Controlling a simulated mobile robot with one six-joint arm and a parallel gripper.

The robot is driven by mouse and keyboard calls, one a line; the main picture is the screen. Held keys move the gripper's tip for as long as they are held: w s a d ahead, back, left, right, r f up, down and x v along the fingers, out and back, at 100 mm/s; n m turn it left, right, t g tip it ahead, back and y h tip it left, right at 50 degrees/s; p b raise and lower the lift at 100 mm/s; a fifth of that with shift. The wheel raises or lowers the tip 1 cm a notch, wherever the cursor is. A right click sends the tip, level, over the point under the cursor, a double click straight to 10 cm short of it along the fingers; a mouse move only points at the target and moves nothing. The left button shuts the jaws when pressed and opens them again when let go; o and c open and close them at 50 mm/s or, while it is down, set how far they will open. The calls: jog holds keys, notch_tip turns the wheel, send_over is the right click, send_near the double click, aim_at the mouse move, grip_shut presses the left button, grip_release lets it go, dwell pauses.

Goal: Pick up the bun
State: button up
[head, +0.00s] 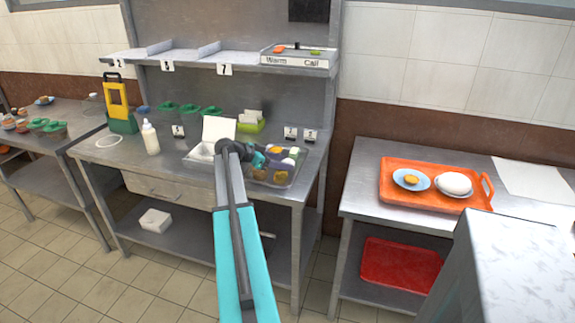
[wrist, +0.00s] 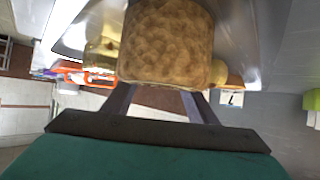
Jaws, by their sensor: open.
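My gripper (head: 259,158) is at the clear container (head: 299,180) on the middle steel table. In the wrist view the open gripper (wrist: 160,92) has one finger toward each side of a brown, rough-textured rounded piece (wrist: 166,42), which looks like a bun. The piece fills the upper middle of that view and hides the fingertips, so I cannot tell if they touch it. In the head view, brown pieces (head: 281,177) lie in the front of the container, with pale pieces behind. A white rounded thing (head: 454,184) sits on the orange tray at the right.
The orange tray (head: 402,199) also holds a blue plate (head: 401,185) with a small orange-brown piece. A white open box (head: 219,130) stands left of the container, and a white bottle (head: 150,139) stands further left. A numbered shelf (head: 215,58) runs above. A grey block (head: 520,250) is at the front right.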

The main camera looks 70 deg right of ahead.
jog(key=shift+s+d+f, duration=0.3)
jog(key=shift+s+d, duration=0.1)
jog(key=shift+d, duration=0.05)
jog(key=c, duration=0.8)
